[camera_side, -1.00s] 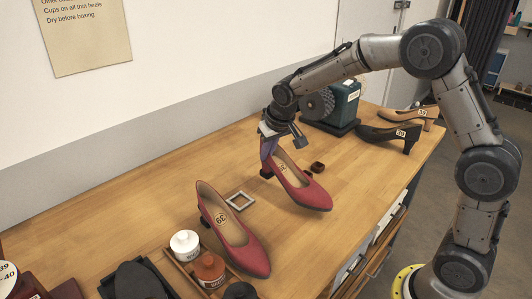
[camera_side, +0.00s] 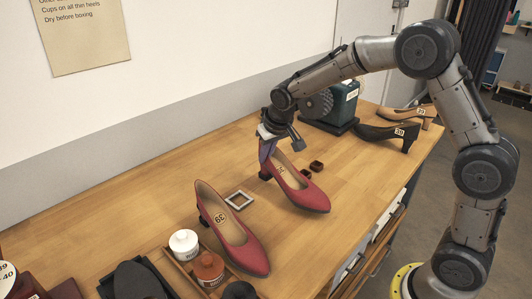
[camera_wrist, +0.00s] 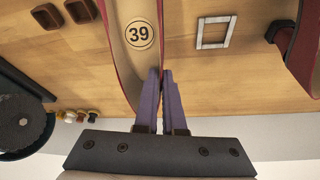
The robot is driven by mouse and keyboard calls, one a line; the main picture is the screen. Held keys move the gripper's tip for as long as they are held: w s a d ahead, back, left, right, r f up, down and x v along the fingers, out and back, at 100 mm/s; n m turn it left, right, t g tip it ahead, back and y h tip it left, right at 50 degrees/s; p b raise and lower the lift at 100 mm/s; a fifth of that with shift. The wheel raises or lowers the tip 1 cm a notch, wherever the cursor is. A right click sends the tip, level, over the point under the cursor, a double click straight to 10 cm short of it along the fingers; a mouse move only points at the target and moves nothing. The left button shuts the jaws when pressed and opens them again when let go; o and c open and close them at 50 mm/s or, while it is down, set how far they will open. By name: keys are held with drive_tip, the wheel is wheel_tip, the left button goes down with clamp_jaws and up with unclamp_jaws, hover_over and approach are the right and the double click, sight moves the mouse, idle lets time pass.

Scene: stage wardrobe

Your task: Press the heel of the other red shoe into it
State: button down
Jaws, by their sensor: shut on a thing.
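A red shoe (camera_side: 298,190), with a 39 label inside, is held at its back by my gripper (camera_side: 267,150). The purple fingers are shut on its rim; in the wrist view the gripper (camera_wrist: 159,72) pinches the shoe (camera_wrist: 125,55) beside the label. Its dark heel hangs at or just above the bench; I cannot tell which. The other red shoe (camera_side: 236,235), also marked 39, stands at the front left. Its heel area shows in the wrist view (camera_wrist: 305,55). Two small brown cups (camera_side: 316,165) sit right of the held shoe, also in the wrist view (camera_wrist: 47,17).
A grey square frame (camera_side: 230,206) lies flat between the red shoes. A tray with white (camera_side: 184,243) and brown (camera_side: 209,268) jars is at the front. A green machine (camera_side: 341,104) and a black shoe (camera_side: 388,134) stand behind. Bare bench (camera_side: 130,205) lies left.

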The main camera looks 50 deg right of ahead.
drive_tip(key=shift+f, duration=1.1)
drive_tip(key=c, duration=0.9)
unclamp_jaws()
drive_tip(key=shift+c, duration=0.2)
drive_tip(key=s+a+r+t, duration=0.1)
drive_tip(key=s+r, duration=0.3)
drive_tip(key=r, duration=0.5)
drive_tip(key=s+r+t, duration=0.1)
drive_tip(key=s+r, duration=0.4)
drive_tip(key=r, duration=0.5)
drive_tip(key=s, duration=1.7)
drive_tip(key=s+a+f+n+y, duration=0.1)
drive_tip(key=s+f+n, duration=0.1)
drive_tip(key=s+f, duration=0.4)
drive_tip(key=shift+s+a+f+n+g, duration=0.2)
drive_tip(key=shift+s+f+n+g, duration=0.1)
drive_tip(key=shift+s, duration=0.55)
